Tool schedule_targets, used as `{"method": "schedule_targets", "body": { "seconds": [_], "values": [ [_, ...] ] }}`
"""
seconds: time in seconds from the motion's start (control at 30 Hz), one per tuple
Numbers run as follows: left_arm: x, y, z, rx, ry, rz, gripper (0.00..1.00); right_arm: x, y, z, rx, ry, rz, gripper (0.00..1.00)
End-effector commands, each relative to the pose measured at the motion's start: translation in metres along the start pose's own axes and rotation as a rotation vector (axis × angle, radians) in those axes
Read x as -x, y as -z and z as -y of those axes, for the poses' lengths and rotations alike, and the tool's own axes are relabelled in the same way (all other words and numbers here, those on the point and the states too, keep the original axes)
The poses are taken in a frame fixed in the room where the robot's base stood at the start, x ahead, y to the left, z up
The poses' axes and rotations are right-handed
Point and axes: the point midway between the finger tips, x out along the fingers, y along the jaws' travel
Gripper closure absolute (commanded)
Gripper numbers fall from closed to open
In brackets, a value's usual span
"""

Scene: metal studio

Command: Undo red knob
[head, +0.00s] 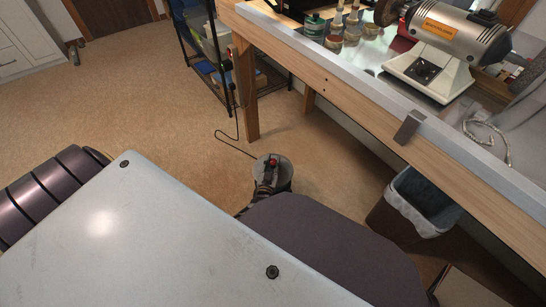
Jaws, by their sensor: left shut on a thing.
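A small red knob (273,161) shows at the top of a squat grey round canister (285,172), which stands on the floor near the middle of the head view. My left gripper (268,168) is dark and small in the picture. It is over the canister, shut on the red knob, and covers part of the knob and of the canister's top. The fingertips are too small to show the exact grip. My right gripper is not in view.
A wooden workbench (345,88) with a bench grinder (440,50) runs along the right. A lined waste bin (420,200) stands under it. A black cord (234,148) runs across the floor from near the bench leg to the canister. The floor (130,105) at left is clear.

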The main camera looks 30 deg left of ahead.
Motion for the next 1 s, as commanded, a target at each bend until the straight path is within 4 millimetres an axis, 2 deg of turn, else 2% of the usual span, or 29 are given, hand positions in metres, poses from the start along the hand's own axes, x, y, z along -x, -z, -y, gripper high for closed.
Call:
{"method": "schedule_targets", "body": {
  "seconds": [0.33,0.83,0.87,1.0],
  "values": [
    [-0.0004,0.0005,0.0,0.001,0.074,-0.001,0.94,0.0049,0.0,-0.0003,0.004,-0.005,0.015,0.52],
    [-0.0004,0.0005,0.0003,0.0,0.084,-0.002,0.94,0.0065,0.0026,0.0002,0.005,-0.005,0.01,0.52],
    [-0.0004,0.0005,0.0003,0.0,0.084,-0.002,0.68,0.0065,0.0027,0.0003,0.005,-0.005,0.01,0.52],
    [-0.0003,0.0004,0.0003,0.0,0.084,-0.001,0.5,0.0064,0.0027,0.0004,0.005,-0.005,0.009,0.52]
  ]
}}
